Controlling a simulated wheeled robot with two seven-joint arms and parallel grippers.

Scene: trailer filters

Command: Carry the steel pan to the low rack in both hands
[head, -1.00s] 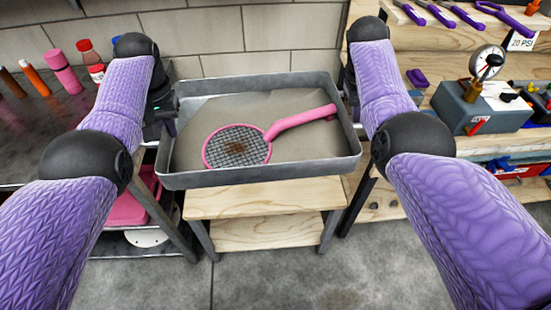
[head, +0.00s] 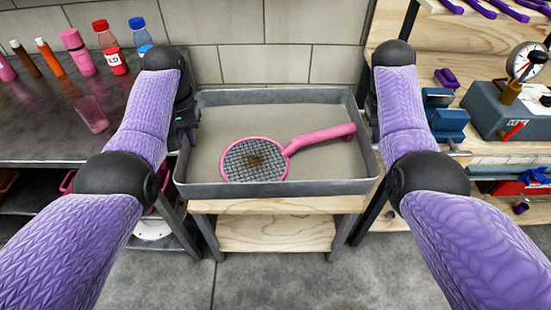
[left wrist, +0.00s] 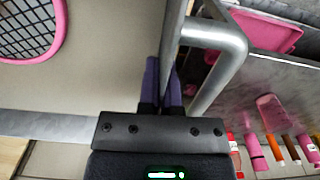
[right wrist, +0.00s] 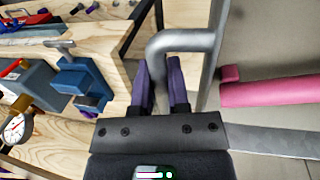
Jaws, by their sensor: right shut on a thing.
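The grey steel pan (head: 230,190) is a wide, shallow tray, about level. A pink round strainer (head: 256,160) with wire mesh, a brown patch and a long handle lies in it. My left gripper (head: 190,130) is at the pan's left side. In the left wrist view its purple fingers (left wrist: 161,85) are close together at the pan's side bar; their hold is unclear. In the right wrist view my right gripper (right wrist: 159,85) is shut on the pan's bent side handle (right wrist: 185,40). In the head view the right fingers are hidden behind my arm.
A low rack with wooden shelves (head: 275,233) stands below the pan; whether they touch is unclear. A dark bench (head: 45,125) with bottles is at left. A wooden workbench at right holds a blue vise (head: 444,115) and a gauge (head: 527,62). A tiled wall is behind.

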